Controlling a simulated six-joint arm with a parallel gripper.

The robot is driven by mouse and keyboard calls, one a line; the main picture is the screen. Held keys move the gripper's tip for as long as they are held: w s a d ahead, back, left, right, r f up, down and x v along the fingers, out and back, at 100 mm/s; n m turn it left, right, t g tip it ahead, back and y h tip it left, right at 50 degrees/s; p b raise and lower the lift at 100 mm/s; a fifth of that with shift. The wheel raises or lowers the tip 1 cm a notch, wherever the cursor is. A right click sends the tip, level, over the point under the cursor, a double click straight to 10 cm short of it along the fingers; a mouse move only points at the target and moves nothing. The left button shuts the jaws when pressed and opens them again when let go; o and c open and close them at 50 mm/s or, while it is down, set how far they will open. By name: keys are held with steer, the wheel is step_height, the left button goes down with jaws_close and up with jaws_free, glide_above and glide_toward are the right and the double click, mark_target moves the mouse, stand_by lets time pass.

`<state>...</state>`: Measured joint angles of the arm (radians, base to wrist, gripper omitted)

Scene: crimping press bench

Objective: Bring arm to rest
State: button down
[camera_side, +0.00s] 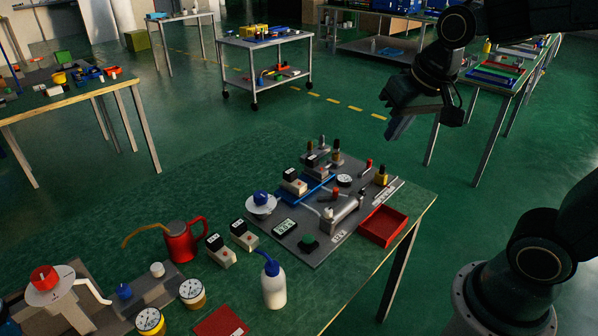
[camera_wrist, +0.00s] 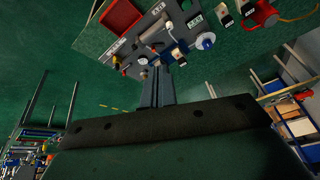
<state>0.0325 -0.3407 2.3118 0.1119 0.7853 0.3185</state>
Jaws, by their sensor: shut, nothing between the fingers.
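My gripper (camera_side: 392,132) hangs in the air at the upper right of the side view, well above and beyond the bench (camera_side: 345,290). Its fingers point down and to the left. In the wrist view my gripper (camera_wrist: 158,72) is shut and empty, with its two fingers side by side. The grey base plate (camera_side: 318,257) on the bench carries a metal cylinder, knobs and gauges. It shows upside down at the top of the wrist view. Nothing touches the gripper.
A red tray (camera_side: 383,226) sits at the plate's right edge. A red oil can (camera_side: 180,241) and a white bottle (camera_side: 273,284) stand on the bench. A cart (camera_side: 264,72) stands behind, and a side table (camera_side: 505,75) is near my arm. Air around the gripper looks clear.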

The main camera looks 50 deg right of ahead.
steer(key=s+a+n+t+y, duration=0.1)
steer(key=s+a+n, duration=0.2)
steer(key=s, duration=0.7)
steer(key=shift+r+n, duration=0.45)
steer(key=shift+n, duration=0.65)
steer(key=c, duration=2.1)
jaws_free()
steer(key=shift+a, duration=0.1)
steer(key=o, duration=0.7)
steer(key=shift+w, duration=0.15)
steer(key=w+d+f+n+g, duration=0.1)
steer(key=w+d, duration=0.2)
steer(key=w, duration=0.6)
steer(key=w+d+f+g, duration=0.1)
steer(key=w+d+g, duration=0.15)
steer(key=w, duration=0.55)
steer(key=shift+n+g, duration=0.7)
steer(key=shift+g, duration=0.15)
steer(key=w+d+f, duration=0.3)
steer(key=w+f, duration=0.1)
steer(key=f, duration=0.1)
steer(key=w+d+f, duration=0.3)
steer(key=w+f, duration=0.1)
steer(key=f, duration=0.2)
steer(key=w+d+f, duration=0.3)
steer(key=w+f, duration=0.1)
steer(key=f, duration=0.1)
steer(key=shift+w+d+f, duration=0.15)
steer(key=shift+w+d, duration=0.05)
steer(key=shift+w, duration=0.05)
